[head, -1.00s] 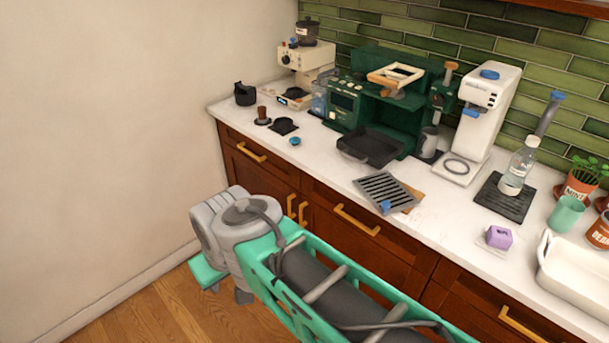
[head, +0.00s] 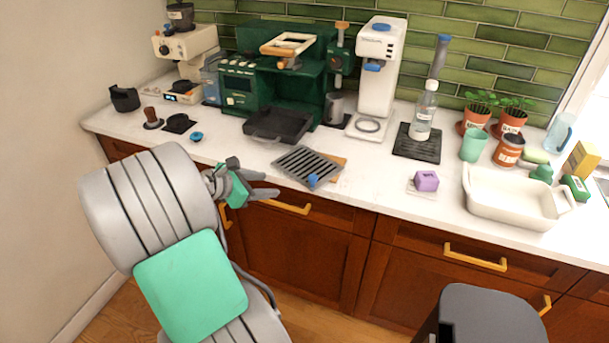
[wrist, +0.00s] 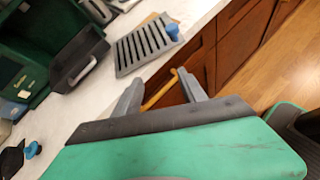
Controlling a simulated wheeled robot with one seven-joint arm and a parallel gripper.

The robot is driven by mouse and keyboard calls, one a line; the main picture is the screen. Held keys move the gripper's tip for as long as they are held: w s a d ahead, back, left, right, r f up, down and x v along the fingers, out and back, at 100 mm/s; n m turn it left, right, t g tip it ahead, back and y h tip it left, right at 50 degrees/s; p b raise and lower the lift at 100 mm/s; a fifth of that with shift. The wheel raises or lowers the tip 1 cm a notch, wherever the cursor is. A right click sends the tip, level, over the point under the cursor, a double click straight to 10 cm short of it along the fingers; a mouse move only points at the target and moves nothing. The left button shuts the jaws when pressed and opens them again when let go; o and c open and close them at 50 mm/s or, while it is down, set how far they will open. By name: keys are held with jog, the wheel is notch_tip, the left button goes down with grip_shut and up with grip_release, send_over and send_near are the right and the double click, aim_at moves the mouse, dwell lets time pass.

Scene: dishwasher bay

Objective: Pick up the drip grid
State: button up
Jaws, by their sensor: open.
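The drip grid (head: 299,165) is a flat grey slatted plate on the white counter, close to its front edge. It partly overlaps a small tan board (head: 337,164), and a blue knob (head: 313,181) shows at its front corner. In the wrist view the drip grid (wrist: 139,50) lies beyond the fingers, at upper middle. My gripper (head: 270,185) is open and empty, just left of the grid and near the counter's front edge. In the wrist view its two grey fingers (wrist: 163,92) point toward the cabinet front and the grid's near side, apart from the grid.
A black tray (head: 278,126) sits behind the grid before the green coffee machine (head: 243,84). A purple block (head: 427,181) and a white basin (head: 512,205) stand to the right. Drawer handles (head: 283,207) stick out below the counter edge.

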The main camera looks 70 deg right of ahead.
aim_at(311, 177)
jog(key=s+d+g, duration=0.1)
jog(key=s, duration=0.1)
jog(key=s+d+n+g, duration=0.1)
jog(key=s, duration=0.1)
jog(key=s+d+n+g, duration=0.1)
jog(key=s, duration=0.2)
jog(key=shift+d+f, duration=0.1)
jog(key=shift+d, duration=0.3)
jog(key=x, duration=0.6)
jog(key=shift+s+d+r, duration=0.2)
jog(key=shift+d+r, duration=0.05)
jog(key=shift+d, duration=0.3)
grip_shut()
